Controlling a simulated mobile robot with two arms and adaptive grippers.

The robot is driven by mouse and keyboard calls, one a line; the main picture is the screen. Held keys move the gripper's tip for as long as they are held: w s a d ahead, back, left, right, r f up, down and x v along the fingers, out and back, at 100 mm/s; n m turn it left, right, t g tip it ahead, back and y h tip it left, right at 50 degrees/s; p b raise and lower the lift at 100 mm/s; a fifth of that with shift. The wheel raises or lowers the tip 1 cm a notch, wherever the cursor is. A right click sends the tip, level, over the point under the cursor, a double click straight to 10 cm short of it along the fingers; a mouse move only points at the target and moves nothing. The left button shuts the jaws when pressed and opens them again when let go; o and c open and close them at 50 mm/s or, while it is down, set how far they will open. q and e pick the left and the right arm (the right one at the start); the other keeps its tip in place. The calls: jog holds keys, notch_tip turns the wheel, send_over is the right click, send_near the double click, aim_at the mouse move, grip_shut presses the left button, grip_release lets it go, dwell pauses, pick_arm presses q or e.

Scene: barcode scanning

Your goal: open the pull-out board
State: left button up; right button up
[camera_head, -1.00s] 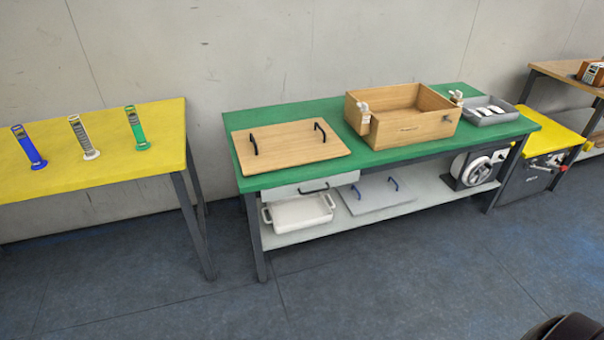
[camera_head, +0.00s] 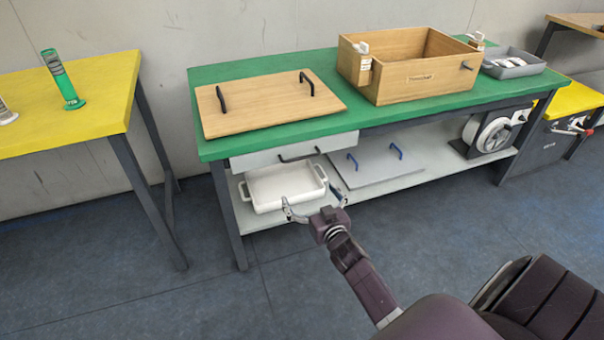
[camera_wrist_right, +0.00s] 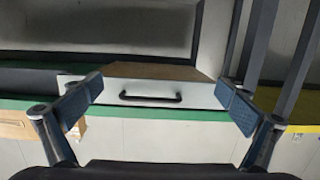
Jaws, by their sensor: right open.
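The pull-out board has a light grey front (camera_head: 256,158) under the left part of the green tabletop, with a black bar handle (camera_head: 299,155). It looks pushed in. In the right wrist view its front (camera_wrist_right: 200,93) and handle (camera_wrist_right: 150,97) face the camera, and the picture is upside down. My right gripper (camera_head: 312,200) is open and empty in front of the lower shelf, below and apart from the handle in the head view. In the wrist view its two fingers (camera_wrist_right: 160,88) stand wide on either side of the handle. My left gripper is not in view.
A white tray (camera_head: 284,204) and a grey board with blue handles (camera_head: 385,177) lie on the lower shelf. A wooden board (camera_head: 265,115), a wooden box (camera_head: 420,92) and a grey tray stand on the green table (camera_head: 355,120). Table legs flank; floor in front is clear.

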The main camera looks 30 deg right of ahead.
jog(key=t+b, duration=0.1)
jog(key=t, duration=0.1)
send_near(302, 158)
jog(key=w, duration=0.3)
jog(key=shift+h, duration=0.4)
jog(key=x, duration=0.2)
jog(key=b+x, duration=0.1)
jog(key=x, duration=0.2)
jog(key=b+x, duration=0.1)
jog(key=x, duration=0.1)
jog(key=shift+w+d+f, duration=0.25)
jog(key=shift+d, duration=0.1)
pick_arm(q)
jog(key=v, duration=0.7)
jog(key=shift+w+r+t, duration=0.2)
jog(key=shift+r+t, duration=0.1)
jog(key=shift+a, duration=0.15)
